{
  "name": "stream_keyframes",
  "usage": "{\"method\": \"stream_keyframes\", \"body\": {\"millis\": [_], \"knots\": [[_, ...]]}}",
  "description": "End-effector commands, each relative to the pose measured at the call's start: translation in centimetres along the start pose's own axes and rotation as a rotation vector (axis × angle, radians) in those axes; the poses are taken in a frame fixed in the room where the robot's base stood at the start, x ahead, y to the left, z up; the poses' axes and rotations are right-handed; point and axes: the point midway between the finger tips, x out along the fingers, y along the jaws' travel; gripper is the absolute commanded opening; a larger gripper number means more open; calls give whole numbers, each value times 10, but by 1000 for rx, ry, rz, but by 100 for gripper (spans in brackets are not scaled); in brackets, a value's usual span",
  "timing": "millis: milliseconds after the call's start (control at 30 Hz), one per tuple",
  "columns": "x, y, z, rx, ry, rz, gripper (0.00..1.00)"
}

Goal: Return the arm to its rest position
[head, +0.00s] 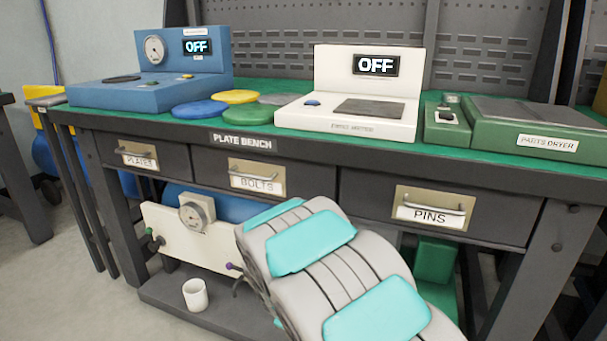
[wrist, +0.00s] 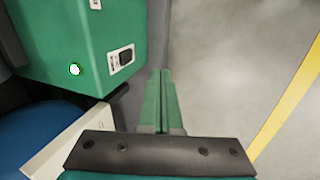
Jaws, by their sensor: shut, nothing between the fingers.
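My gripper (wrist: 160,74) shows in the wrist view as two long green fingers lying together, shut and empty. It points over the grey floor, to the right of a green box. In the head view my grey and turquoise arm rises at the bottom centre, in front of the bench, and hides part of the lower shelf. My gripper cannot be seen there.
The plate bench (head: 318,165) has shut drawers and carries a blue device (head: 150,92), a white device (head: 345,121) and a parts dryer (head: 535,140). A white cup (head: 195,296) stands below. The green box (wrist: 75,40) is close left of my fingers; open floor (wrist: 225,60) lies right.

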Motion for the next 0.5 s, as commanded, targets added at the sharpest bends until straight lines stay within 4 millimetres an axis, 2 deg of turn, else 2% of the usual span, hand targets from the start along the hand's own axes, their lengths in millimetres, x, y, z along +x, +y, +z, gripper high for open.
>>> {"method": "stream_keyframes", "body": {"millis": [33, 100, 233, 367, 500], "knots": [[-17, 8, 13, 45, -9, -1, 0], [-38, 15, 36, 116, -32, -12, 0], [-84, 21, 85, 272, -82, -41, 0], [-127, 17, 130, 420, -125, -75, 0], [-171, 1, 175, 573, -171, -125, 0]]}}
